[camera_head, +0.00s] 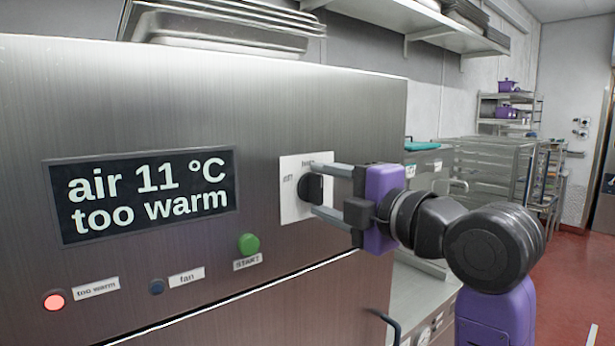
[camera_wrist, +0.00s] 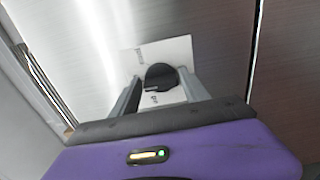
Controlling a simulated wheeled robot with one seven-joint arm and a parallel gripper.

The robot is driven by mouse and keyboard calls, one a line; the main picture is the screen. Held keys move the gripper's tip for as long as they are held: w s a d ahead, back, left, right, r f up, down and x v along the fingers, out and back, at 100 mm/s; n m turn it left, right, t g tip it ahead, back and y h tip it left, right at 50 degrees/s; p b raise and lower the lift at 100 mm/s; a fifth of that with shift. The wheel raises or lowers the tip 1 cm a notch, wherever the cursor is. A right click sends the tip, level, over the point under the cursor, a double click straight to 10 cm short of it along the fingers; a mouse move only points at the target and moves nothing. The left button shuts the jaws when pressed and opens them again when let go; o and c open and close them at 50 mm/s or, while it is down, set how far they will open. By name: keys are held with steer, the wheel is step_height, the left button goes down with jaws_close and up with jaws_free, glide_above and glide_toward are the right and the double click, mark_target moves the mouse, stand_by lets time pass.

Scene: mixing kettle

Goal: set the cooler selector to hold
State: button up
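The cooler selector is a black round knob (camera_head: 311,188) on a white plate (camera_head: 291,208) on the steel cabinet front. The plate has a label reading "off" at its left and another at its top that is too small and partly covered to read. My gripper (camera_head: 318,189) faces the plate with one finger above and one below the knob. In the wrist view the knob (camera_wrist: 160,76) sits between the two fingers (camera_wrist: 158,90), with gaps showing on both sides. The gripper looks open. I cannot tell where the knob points.
A display (camera_head: 145,193) reads "air 11 °C too warm". Below it are a lit red "too warm" lamp (camera_head: 54,300), a dark "fan" lamp (camera_head: 157,287) and a green START button (camera_head: 248,244). Trays (camera_head: 225,30) lie on top of the cabinet. Open red floor (camera_head: 575,270) lies at the right.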

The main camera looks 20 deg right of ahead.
steer(key=shift+o, duration=1.2)
steer(key=v, duration=0.7)
